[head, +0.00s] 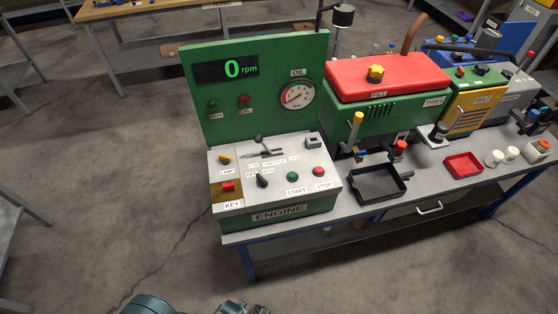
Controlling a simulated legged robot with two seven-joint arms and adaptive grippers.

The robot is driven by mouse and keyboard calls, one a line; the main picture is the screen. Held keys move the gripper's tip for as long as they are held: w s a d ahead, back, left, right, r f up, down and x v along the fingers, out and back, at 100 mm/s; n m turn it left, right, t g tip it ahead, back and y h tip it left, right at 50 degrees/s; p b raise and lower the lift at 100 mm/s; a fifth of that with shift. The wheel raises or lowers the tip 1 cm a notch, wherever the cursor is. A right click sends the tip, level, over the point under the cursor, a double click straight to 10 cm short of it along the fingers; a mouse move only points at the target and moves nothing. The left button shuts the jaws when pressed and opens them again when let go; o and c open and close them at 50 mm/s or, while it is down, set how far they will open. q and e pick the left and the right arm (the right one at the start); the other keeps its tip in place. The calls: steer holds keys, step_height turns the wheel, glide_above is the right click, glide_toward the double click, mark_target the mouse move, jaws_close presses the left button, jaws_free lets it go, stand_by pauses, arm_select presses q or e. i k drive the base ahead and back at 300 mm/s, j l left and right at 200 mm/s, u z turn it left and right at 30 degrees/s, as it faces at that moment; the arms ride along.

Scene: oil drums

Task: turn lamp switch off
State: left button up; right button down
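The lamp switch is a small yellow lever or knob (224,158) above the LAMP label, at the upper left of the grey top of the green engine control box (278,218). Its exact position is too small to read. At the bottom edge, a teal arm part of mine and a dark grey mechanical piece, seemingly my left gripper (242,308), just enter the picture, well below and apart from the box. Its fingers are mostly cut off, so open or shut does not show. My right gripper is not in view.
Beside the switch are a red key (228,187), a black rotary knob (262,181), a lever (259,141), and green START and red STOP buttons (319,171). A green panel (220,105) reading 0 rpm rises behind. A black tray (377,198) lies right. Floor in front is clear.

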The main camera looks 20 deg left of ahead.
mark_target(226, 159)
steer(key=j+u, duration=0.3)
steer(key=j, duration=1.1)
